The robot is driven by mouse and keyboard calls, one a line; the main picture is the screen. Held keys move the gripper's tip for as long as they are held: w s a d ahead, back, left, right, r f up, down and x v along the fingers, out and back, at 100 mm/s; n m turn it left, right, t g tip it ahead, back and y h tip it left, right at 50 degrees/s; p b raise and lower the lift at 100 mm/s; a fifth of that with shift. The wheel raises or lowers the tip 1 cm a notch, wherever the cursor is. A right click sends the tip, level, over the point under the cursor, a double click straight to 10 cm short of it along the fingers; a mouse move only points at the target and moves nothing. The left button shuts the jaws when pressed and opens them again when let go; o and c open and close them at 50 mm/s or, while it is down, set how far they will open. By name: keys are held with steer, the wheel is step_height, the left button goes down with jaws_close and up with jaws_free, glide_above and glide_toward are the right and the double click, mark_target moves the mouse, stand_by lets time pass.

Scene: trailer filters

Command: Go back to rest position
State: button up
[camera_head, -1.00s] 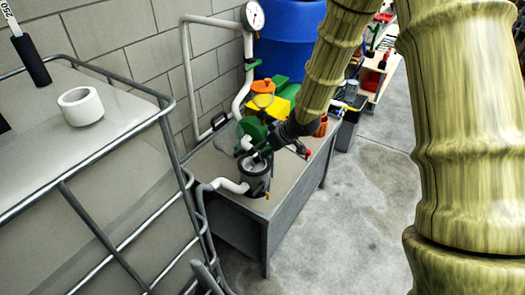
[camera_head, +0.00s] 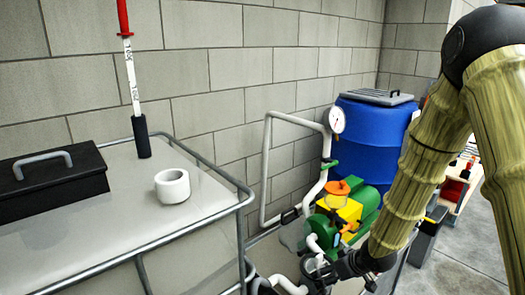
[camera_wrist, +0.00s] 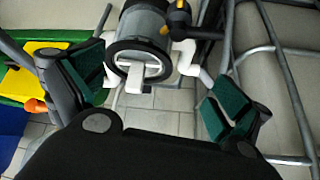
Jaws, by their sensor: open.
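My gripper (camera_wrist: 158,90) is open in the wrist view, with its two green-padded fingers wide apart and nothing between them. Beyond the fingers is a grey cylindrical filter housing (camera_wrist: 143,22) with a dark rim and a white T-shaped part showing in its mouth. White pipe pieces sit at its sides. In the head view my gripper (camera_head: 338,268) is low in the picture, close to the right side of the housing (camera_head: 317,267). I cannot tell the exact gap between them there.
A tank (camera_head: 120,228) in a metal tube frame stands at left, bearing a white ring (camera_head: 172,186), a black toolbox (camera_head: 55,185) and an upright red-tipped tool (camera_head: 128,65). Green and yellow pump equipment (camera_head: 345,207), white piping with a gauge (camera_head: 337,120) and a blue barrel (camera_head: 372,135) stand behind my gripper.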

steer(key=s+a+f+m+g+h+p, duration=0.1)
steer(key=s+a+f+m+g+p, duration=0.15)
steer(key=s+f, duration=1.45)
steer(key=s+f+m+g+h, duration=0.1)
steer(key=s+f, duration=0.1)
steer(key=s, duration=0.8)
steer(key=s+d+f+m+g+h+p, duration=0.1)
steer(key=s+f+g, duration=0.1)
steer(key=s, duration=0.9)
steer(key=shift+s, duration=0.25)
steer(key=shift+r+g, duration=0.1)
steer(key=shift+g, duration=0.15)
steer(key=shift+c, duration=0.4)
